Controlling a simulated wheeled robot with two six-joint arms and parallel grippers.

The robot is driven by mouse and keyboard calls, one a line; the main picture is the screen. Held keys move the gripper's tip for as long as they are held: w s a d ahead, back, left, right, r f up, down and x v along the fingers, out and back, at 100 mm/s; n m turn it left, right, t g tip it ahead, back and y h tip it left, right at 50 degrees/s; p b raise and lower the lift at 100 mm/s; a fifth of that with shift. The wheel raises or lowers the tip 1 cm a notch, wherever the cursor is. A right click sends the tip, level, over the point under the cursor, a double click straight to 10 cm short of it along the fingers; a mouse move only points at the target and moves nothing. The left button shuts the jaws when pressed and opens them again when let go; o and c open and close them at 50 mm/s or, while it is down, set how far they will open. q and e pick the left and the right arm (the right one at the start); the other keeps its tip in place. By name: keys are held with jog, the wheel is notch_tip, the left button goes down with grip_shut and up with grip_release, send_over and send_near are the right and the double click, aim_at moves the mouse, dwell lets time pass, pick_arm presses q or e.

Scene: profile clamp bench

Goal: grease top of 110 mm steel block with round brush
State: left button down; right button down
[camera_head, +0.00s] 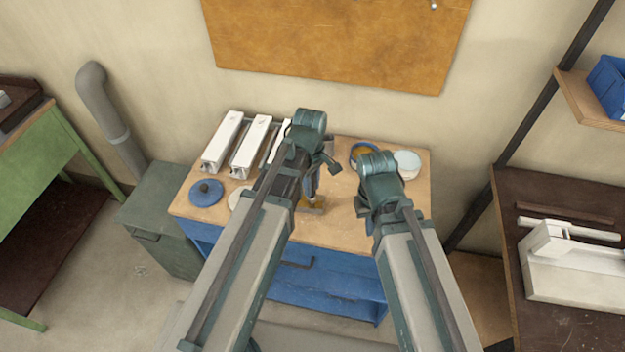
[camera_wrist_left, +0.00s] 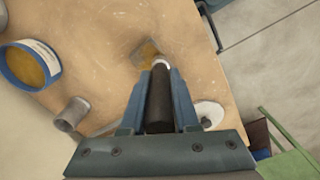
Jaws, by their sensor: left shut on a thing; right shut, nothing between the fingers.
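My left gripper (camera_head: 311,186) is shut on the dark handle of the round brush (camera_wrist_left: 159,106), with its pale ferrule beyond the fingertips in the left wrist view. The brush points down at a small block (camera_wrist_left: 147,50) with a yellowish-brown top, also seen near the bench front in the head view (camera_head: 314,208). The brush tip is at the block; I cannot tell whether it touches. The tin of amber grease (camera_wrist_left: 27,67) has a blue rim; in the head view (camera_head: 362,150) my right arm partly hides it. My right gripper (camera_head: 363,208) is shut and empty, right of the block.
White profiles (camera_head: 222,142) lie at the bench's back left. A blue disc (camera_head: 206,193) lies in front of them. A pale disc (camera_wrist_left: 208,113) is left of the brush in the head view. A white round lid (camera_head: 407,163) is at the right. A grey cylinder (camera_wrist_left: 70,113) stands near the tin.

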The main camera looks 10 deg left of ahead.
pick_arm(q)
jog(key=shift+d, duration=0.15)
jog(key=shift+w+d, duration=0.1)
jog(key=shift+d, duration=0.45)
jog(key=shift+w, duration=0.1)
jog(key=w, duration=0.4)
jog(key=shift+a, duration=0.15)
jog(key=shift+s, duration=0.15)
